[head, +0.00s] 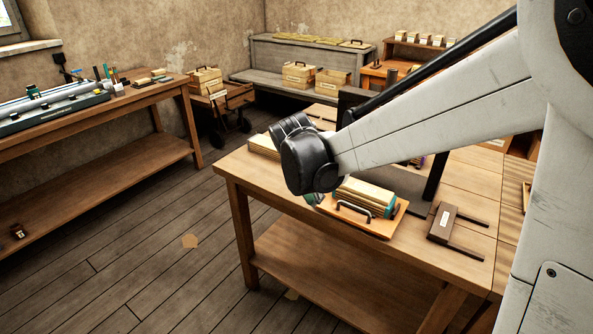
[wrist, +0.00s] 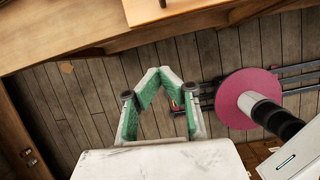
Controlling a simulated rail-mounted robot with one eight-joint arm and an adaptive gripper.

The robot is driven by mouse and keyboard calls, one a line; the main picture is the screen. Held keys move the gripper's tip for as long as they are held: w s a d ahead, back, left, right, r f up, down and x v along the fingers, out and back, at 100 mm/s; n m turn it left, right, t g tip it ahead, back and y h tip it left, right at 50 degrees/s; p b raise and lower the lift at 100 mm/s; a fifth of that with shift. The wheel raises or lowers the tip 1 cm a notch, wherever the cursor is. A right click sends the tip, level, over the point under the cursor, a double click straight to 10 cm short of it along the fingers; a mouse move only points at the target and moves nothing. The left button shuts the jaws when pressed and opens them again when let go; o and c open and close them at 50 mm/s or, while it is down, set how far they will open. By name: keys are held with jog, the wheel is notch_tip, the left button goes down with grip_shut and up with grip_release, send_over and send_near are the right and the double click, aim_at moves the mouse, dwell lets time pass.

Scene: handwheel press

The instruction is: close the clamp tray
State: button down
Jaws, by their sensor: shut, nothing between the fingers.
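The workbench (head: 262,179) has a dark labelled block (head: 442,222) on bars right of the tray. A side bench (head: 150,98) with tools stands at the left. Crates (head: 299,75) sit at the back. Floor between the benches is mostly clear.

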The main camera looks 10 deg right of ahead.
jog(key=shift+n, duration=0.5)
jog(key=shift+w+d+f, duration=0.75)
jog(key=shift+w+f, duration=0.35)
jog(key=shift+f, duration=0.6)
jog(key=shift+w+d+f, duration=0.7)
jog(key=shift+w+f, duration=0.35)
jog(key=shift+f, duration=0.7)
jog(key=shift+w+d+f, duration=0.75)
jog(key=shift+w+f, duration=0.35)
jog(key=shift+f, duration=0.6)
